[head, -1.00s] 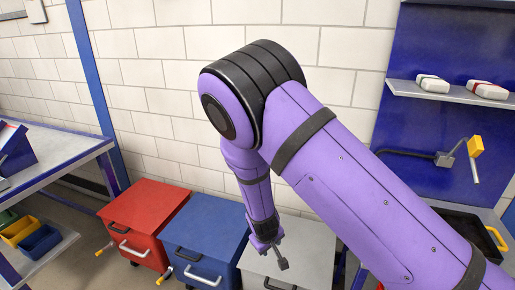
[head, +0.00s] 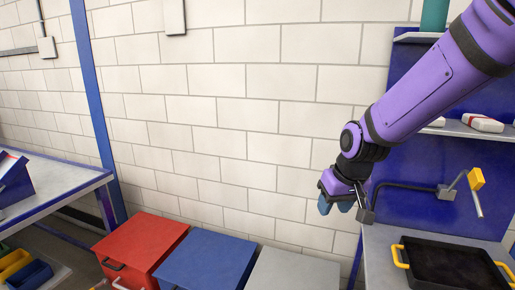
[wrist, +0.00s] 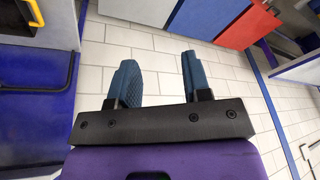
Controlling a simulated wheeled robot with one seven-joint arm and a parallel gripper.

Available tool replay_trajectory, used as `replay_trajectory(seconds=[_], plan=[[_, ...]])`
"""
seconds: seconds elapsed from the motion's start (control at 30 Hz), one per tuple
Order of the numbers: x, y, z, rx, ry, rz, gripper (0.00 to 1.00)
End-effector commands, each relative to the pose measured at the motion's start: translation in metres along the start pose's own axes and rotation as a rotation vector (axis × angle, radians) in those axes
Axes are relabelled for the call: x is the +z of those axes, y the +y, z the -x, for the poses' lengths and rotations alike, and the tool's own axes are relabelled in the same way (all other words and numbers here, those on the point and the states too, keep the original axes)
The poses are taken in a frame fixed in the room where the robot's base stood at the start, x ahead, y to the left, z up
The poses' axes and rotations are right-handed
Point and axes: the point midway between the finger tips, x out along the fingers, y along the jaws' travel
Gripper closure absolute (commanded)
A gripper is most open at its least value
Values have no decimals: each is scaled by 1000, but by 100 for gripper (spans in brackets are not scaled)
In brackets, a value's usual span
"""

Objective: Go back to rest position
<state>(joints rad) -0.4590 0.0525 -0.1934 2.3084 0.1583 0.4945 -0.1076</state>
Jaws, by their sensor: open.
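My gripper (head: 336,205) hangs at the end of my purple arm, in front of the white block wall and left of the black tray in the head view. In the wrist view my gripper (wrist: 160,75) shows two blue-grey fingers standing apart. Nothing is between them, only wall behind.
A black tray with yellow handles (head: 450,262) stands on a bench at the right. A bent metal rod with a yellow end (head: 475,180) is close to the gripper's right. Red (head: 143,243), blue (head: 205,260) and grey (head: 295,270) cabinets stand below. A workbench (head: 55,190) is at the left.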

Motion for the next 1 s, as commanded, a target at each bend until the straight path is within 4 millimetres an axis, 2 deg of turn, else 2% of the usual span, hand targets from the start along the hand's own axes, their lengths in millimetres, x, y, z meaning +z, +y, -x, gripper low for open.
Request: replay_trajectory(seconds=[0.03, 0.2, 0.5, 0.73, 0.9, 1.0], plan=[[6, 7, 19, -4, 16, -15, 56], [32, 25, 69, -4, 49, -55, 56], [92, 47, 143, 31, 110, -119, 56], [146, 56, 183, 90, 153, -168, 56], [177, 57, 199, 133, 173, -199, 56], [188, 57, 203, 150, 178, -210, 56]])
